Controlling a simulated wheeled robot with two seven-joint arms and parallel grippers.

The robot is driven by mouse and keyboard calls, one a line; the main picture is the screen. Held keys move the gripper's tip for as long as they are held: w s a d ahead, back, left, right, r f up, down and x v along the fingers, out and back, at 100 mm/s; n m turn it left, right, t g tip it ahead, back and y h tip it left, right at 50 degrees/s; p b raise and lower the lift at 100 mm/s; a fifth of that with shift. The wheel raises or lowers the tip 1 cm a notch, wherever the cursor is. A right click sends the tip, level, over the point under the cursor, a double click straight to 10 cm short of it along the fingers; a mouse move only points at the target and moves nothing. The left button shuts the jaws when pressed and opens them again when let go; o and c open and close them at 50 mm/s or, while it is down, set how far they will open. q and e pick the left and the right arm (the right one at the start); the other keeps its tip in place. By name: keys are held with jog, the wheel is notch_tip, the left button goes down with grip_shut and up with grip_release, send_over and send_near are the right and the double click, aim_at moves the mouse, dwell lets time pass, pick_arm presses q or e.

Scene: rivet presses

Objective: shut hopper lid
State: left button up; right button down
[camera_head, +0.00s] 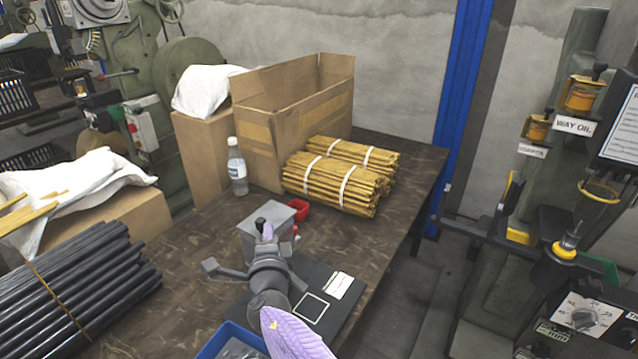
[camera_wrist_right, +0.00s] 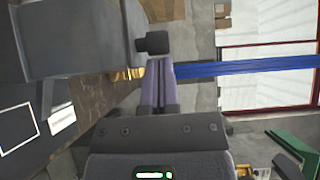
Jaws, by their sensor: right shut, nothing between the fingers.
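The rivet press stands on a dark base plate (camera_head: 345,312) on the table, with a lever (camera_head: 222,271) at its left. Its grey box-shaped hopper (camera_head: 272,213) shows a flat grey top, partly hidden by my right gripper (camera_head: 265,232). I cannot tell from the head view whether the lid is fully down. In the right wrist view the grey hopper (camera_wrist_right: 75,42) fills the upper left, with a black knob (camera_wrist_right: 153,43) at its right edge. My right gripper (camera_wrist_right: 160,68) is shut and empty, its purple fingertips close beside that knob; contact is unclear. My left gripper is out of view.
Dark rods (camera_head: 75,280) lie at left. A blue bin (camera_head: 225,345) sits in front.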

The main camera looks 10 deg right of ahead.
jog(key=shift+w+a+r+m+h, duration=0.15)
jog(key=shift+a+m+h, duration=0.15)
jog(key=shift+a, duration=0.5)
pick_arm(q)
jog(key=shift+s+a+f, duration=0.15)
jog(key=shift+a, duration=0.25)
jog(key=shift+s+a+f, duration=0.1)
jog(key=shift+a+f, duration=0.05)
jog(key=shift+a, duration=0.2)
pick_arm(e)
jog(key=shift+a, duration=0.3)
jog(key=shift+r, duration=0.1)
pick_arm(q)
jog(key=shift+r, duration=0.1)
pick_arm(e)
jog(key=shift+d, duration=0.1)
